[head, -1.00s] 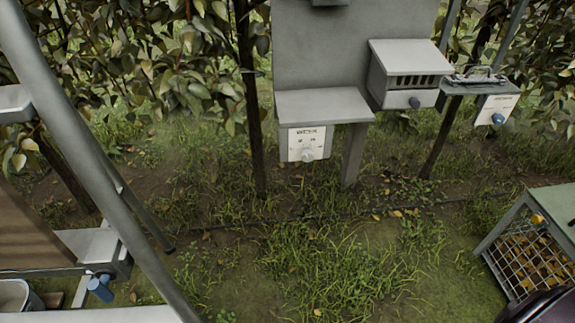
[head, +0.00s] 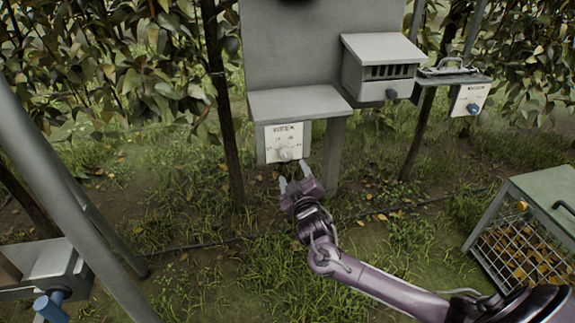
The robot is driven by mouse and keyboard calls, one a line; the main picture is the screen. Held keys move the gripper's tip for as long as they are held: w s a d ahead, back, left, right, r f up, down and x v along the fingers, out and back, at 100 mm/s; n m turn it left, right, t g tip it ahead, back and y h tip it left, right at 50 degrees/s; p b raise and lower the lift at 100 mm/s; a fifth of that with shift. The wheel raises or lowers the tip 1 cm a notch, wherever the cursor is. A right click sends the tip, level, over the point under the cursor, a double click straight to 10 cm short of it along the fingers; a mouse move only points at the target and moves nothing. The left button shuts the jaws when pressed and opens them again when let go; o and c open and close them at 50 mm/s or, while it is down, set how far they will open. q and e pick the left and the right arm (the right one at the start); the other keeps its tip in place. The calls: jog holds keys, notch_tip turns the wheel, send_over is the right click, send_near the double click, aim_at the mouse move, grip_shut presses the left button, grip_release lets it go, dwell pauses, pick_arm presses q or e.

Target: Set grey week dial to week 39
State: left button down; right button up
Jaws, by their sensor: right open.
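The grey week dial (head: 285,154) is a round knob low on a white panel (head: 284,142) marked "WEEK", under a small grey shelf. Several small marks sit around the knob, too small to read, so I cannot tell its setting. My right gripper (head: 293,177) is just below and slightly right of the dial, its pale fingers apart and pointing up toward it. It looks empty, and I see no clear contact with the dial. My left gripper is not in view.
A grey louvred box (head: 380,66) with a dark knob is up right. Beyond it hangs a white panel with a blue knob (head: 473,109). A green-topped mesh crate (head: 520,240) of leaves stands at right. A grey pole (head: 75,190) slants at left, near a blue knob (head: 50,306).

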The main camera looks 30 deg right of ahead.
aim_at(287, 158)
jog(key=x, duration=0.7)
jog(key=shift+r+b, duration=0.1)
jog(key=shift+b, duration=0.25)
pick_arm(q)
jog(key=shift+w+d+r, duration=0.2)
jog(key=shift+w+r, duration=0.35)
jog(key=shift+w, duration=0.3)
pick_arm(e)
jog(key=shift+w, duration=0.35)
jog(key=shift+c, duration=0.3)
jog(key=c, duration=0.9)
jog(key=shift+c, duration=0.2)
